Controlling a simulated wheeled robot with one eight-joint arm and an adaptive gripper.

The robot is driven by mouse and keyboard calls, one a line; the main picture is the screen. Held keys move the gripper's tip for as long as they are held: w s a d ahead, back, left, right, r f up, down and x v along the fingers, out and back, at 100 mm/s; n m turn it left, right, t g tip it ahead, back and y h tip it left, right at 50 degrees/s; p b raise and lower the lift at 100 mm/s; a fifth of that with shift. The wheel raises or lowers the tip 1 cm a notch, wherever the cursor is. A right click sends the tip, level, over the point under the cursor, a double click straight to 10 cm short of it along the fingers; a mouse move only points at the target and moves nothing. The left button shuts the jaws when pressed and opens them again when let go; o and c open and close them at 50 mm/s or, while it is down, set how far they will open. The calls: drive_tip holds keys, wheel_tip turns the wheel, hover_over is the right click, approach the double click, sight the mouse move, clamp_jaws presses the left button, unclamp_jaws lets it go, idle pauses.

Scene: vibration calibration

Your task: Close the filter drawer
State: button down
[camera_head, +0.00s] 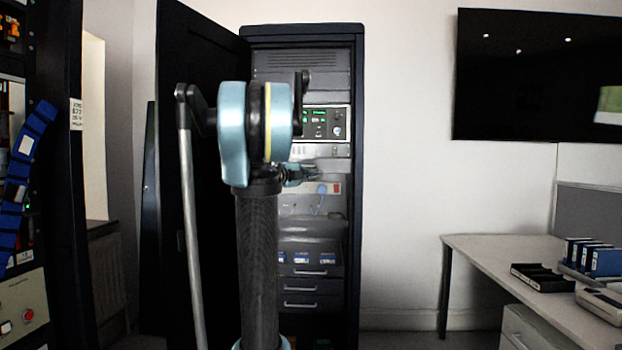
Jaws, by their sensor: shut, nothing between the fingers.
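A tall dark rack cabinet (357,200) stands open in the middle of the head view. Low in it are several dark drawer fronts with pale handles, one of them a drawer (312,273) below a row of blue-labelled items (301,258). I cannot tell which is the filter drawer or how far any drawer is out. My gripper (305,173) shows small, partly behind my arm, in front of the rack below the lit green panel. It is shut and empty. My arm hides the left part of the rack.
The open black cabinet door (200,60) stands left of the rack. A lit instrument panel (325,122) sits above my gripper. Another rack (25,300) is at the far left. A white desk (530,280) with blue binders (600,260) stands right. Bare wall and floor lie between.

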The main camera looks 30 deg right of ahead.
idle(0.4)
drive_tip(key=w+d, duration=0.4)
drive_tip(key=w, duration=0.3)
drive_tip(key=w+d, duration=0.5)
drive_tip(key=w, duration=0.3)
drive_tip(key=w+d, duration=0.5)
drive_tip(key=w, duration=0.3)
drive_tip(key=shift+w+d, duration=0.15)
drive_tip(key=shift+w+d+r, duration=0.1)
drive_tip(key=shift+w, duration=0.1)
drive_tip(key=shift+s, duration=0.25)
drive_tip(key=s+a, duration=0.3)
drive_tip(key=shift+s+a, duration=0.1)
drive_tip(key=shift+s, duration=0.05)
drive_tip(key=v, duration=0.9)
